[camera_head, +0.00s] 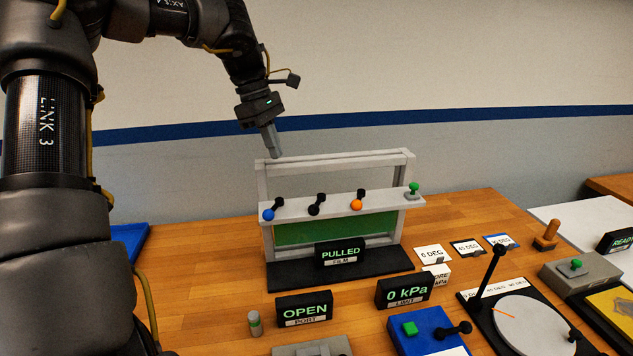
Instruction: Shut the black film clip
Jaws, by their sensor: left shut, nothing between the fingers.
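The black film clip (316,205) sits on the grey-white crossbar (337,204) of an upright frame, between a blue-knobbed clip (269,214) on its left and an orange-knobbed clip (356,204) on its right. Its black lever leans up and to the right. A green film (300,233) hangs below the bar. A sign (340,253) in front reads PULLED, FILM. My left gripper (275,154) is shut and empty, pointing down at the frame's top left, above and left of the black clip and apart from it. My right gripper is not in view.
A green-knobbed part (413,190) stands at the bar's right end. Signs reading OPEN (304,308) and 0 kPa (403,291) stand in front. A turntable with a handle (535,320) and a blue box (425,330) are at lower right. The frame's top rail (340,157) is close to my gripper.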

